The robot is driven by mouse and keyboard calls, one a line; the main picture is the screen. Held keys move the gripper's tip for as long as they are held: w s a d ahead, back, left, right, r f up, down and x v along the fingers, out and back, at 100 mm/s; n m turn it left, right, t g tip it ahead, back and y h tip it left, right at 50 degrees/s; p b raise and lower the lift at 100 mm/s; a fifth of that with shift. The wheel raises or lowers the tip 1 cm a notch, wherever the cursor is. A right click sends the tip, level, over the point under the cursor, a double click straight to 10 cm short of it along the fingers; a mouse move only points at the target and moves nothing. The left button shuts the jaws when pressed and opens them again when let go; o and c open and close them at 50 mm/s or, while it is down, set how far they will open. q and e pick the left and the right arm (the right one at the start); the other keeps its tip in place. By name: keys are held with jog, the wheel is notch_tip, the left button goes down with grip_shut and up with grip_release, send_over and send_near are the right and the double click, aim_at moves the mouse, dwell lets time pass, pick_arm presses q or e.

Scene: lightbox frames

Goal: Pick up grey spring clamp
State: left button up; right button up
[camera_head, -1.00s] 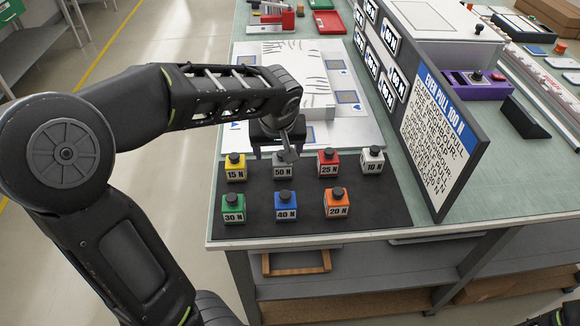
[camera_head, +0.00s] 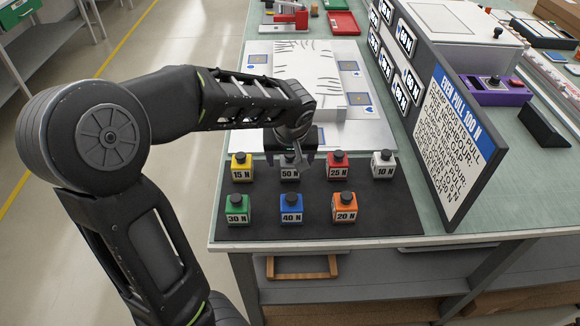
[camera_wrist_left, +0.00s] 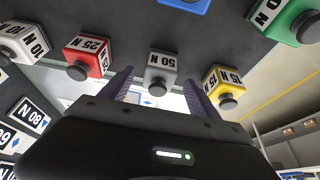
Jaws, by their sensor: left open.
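The grey spring clamp (camera_head: 290,174), a small block marked 50 N with a dark knob, stands in the back row on the black mat (camera_head: 370,216). It is between the yellow 15 N block (camera_head: 242,171) and the red 25 N block (camera_head: 337,170). My left gripper (camera_head: 290,159) is open just behind and above the grey clamp and partly covers its top. In the left wrist view, the grey clamp (camera_wrist_left: 160,68) shows between the two open fingers (camera_wrist_left: 160,88), near their tips; I cannot tell if they touch it. My right gripper is out of view.
A white 10 N block (camera_head: 383,166) ends the back row. Green (camera_head: 237,212), blue (camera_head: 291,209) and orange (camera_head: 344,208) blocks form the front row. An upright sign board (camera_head: 448,150) stands on the right. A white tray-like board (camera_head: 356,135) lies behind the mat.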

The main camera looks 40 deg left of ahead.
aim_at(290, 162)
pick_arm(q)
jog(key=shift+f, duration=0.1)
jog(key=p+x, duration=0.1)
jog(key=x, duration=0.4)
jog(key=shift+w, duration=0.1)
jog(key=shift+c, duration=0.4)
grip_shut()
dwell(0.8)
